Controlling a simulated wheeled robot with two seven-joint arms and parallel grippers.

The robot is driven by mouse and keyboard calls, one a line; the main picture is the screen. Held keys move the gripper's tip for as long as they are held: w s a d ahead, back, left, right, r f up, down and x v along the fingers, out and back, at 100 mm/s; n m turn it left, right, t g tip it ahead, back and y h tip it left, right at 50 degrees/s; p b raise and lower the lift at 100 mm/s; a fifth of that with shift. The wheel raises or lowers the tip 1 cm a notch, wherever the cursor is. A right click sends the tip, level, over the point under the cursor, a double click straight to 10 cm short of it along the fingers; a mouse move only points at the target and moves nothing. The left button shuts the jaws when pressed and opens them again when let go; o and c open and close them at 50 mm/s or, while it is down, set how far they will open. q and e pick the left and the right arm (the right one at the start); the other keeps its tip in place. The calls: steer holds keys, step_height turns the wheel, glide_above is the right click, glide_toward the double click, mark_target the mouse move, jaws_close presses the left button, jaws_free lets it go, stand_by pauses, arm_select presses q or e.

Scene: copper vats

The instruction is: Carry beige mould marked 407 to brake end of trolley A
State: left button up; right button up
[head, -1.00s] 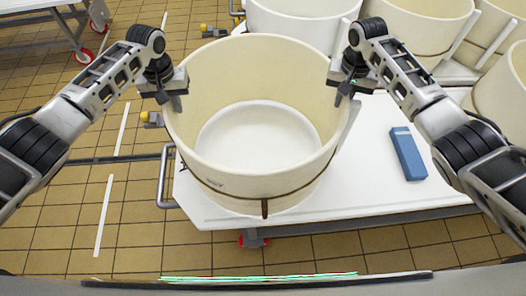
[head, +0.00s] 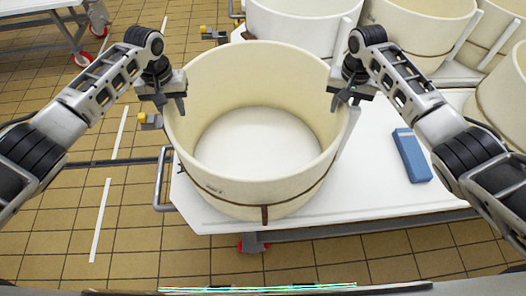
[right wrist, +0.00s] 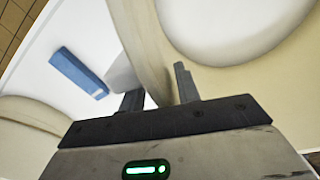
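A large round beige mould (head: 260,197) with an open top and a brown band is in front of me over the left end of a white-topped trolley (head: 375,190). A small dark mark on its side is too small to read. My left gripper (head: 174,100) is at its left rim and my right gripper (head: 344,100) at its right rim. In the right wrist view, the fingers of the right gripper (right wrist: 160,92) lie on both sides of the mould's wall (right wrist: 145,62). Both look shut on the rim. I cannot tell whether its underside touches the trolley top.
A blue block (head: 412,155) lies on the trolley top to the right. Several other beige moulds (head: 300,30) stand behind and at the right. A grey handle (head: 162,180) is at the trolley's left end. Tiled floor with white lines is clear at left.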

arm_select(q)
step_height(320, 180, up, 10)
steer(key=shift+f, duration=0.1)
steer(key=shift+r, duration=0.45)
arm_select(e)
steer(key=shift+r, duration=0.15)
step_height(320, 180, up, 12)
steer(key=shift+f, duration=0.1)
arm_select(q)
steer(key=shift+s, duration=0.1)
arm_select(e)
steer(key=shift+s+f, duration=0.1)
